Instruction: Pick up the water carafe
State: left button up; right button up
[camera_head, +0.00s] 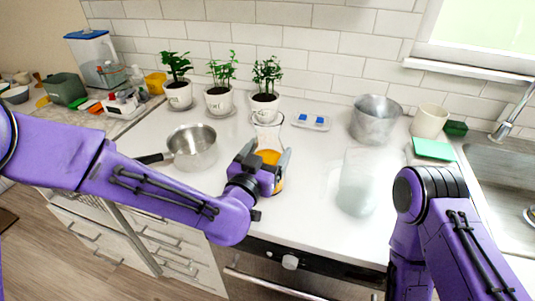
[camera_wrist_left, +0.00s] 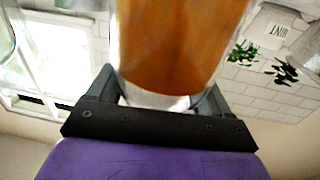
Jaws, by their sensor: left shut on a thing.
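A clear glass carafe with orange liquid (camera_head: 269,157) is on the white counter, between the fingers of my left gripper (camera_head: 266,165). In the left wrist view the orange-filled glass (camera_wrist_left: 175,45) stands between the two dark fingers of the gripper (camera_wrist_left: 158,95), which is shut on it. The gripper hides part of its body in the head view. I cannot tell whether its base touches the counter.
A steel saucepan (camera_head: 191,147) is left of my left gripper. Several potted plants (camera_head: 219,101) stand along the wall. A steel pot (camera_head: 375,120), a cream canister (camera_head: 429,121) and a sink (camera_head: 495,175) are to the right. The counter between the two glass vessels is clear.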

pick_arm(q)
jog(key=shift+r+p, duration=0.5)
jog(key=shift+r, duration=0.35)
notch_tip(320, 180, up, 2)
jog(key=shift+r+p, duration=0.1)
jog(key=shift+p, duration=0.85)
jog(key=s+r+p, duration=0.4)
jog(key=s+r, duration=0.1)
jog(key=shift+r+p, duration=0.3)
jog(key=shift+p, duration=0.1)
jog(key=p, duration=1)
send_near(268, 131)
jog(key=d+r, duration=0.4)
jog(key=r, duration=0.1)
jog(key=shift+p+v, duration=0.85)
jog(key=shift+p, duration=0.05)
jog(key=shift+f, duration=0.15)
jog(key=shift+f, duration=0.1)
